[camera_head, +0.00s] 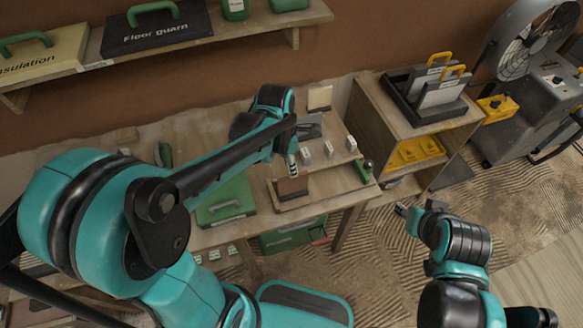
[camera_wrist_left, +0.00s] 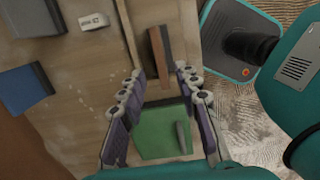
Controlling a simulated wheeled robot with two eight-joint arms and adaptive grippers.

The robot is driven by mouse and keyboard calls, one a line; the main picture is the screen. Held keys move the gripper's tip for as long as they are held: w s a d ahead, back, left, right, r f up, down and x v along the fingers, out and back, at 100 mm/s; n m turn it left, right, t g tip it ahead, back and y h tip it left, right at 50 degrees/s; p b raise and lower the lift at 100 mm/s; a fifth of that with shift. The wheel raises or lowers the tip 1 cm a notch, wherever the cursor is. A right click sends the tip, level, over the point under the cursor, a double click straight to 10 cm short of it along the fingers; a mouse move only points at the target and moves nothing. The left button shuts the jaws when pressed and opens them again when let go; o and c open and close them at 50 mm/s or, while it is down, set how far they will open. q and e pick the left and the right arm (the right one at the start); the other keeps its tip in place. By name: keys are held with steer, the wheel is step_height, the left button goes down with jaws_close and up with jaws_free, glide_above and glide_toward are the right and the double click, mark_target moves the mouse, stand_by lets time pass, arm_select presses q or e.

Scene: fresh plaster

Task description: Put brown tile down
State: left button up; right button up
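The brown tile (camera_head: 291,187) stands upright on a wooden tray or ledge (camera_head: 325,185) on the workbench. In the left wrist view the brown tile (camera_wrist_left: 157,50) shows as a narrow brown slab with a dark face beside it, just beyond the fingertips. My left gripper (camera_head: 293,168) is right above the tile in the head view. In its wrist view the left gripper's fingers (camera_wrist_left: 160,72) are spread apart with nothing visibly clamped between them. My right gripper (camera_head: 402,211) is off to the right of the bench, away from the tile; its finger opening is too small to tell.
A green case (camera_head: 226,201) lies on the bench left of the tile. Small white blocks (camera_head: 329,149) stand behind it. A wooden cabinet (camera_head: 378,120) holding a black rack is at the right, a fan (camera_head: 525,40) beyond it. A wall shelf (camera_head: 215,30) runs above.

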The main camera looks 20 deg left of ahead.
arm_select(q)
steer(key=shift+s+r, duration=0.1)
steer(key=shift+r, duration=0.3)
steer(key=s+a+r+m+t, duration=0.1)
steer(key=s+r+m+t, duration=0.2)
steer(key=m, duration=0.9)
steer(key=s+a+r+m+t+y, duration=0.1)
steer(key=s+m, duration=0.5)
steer(key=m, duration=0.6)
step_height(320, 180, up, 2)
steer(key=shift+a+r+m+t, duration=0.35)
steer(key=shift+a+t, duration=0.4)
steer(key=shift+t, duration=0.45)
steer(key=shift+s+f, duration=0.15)
steer(key=shift+f, duration=0.05)
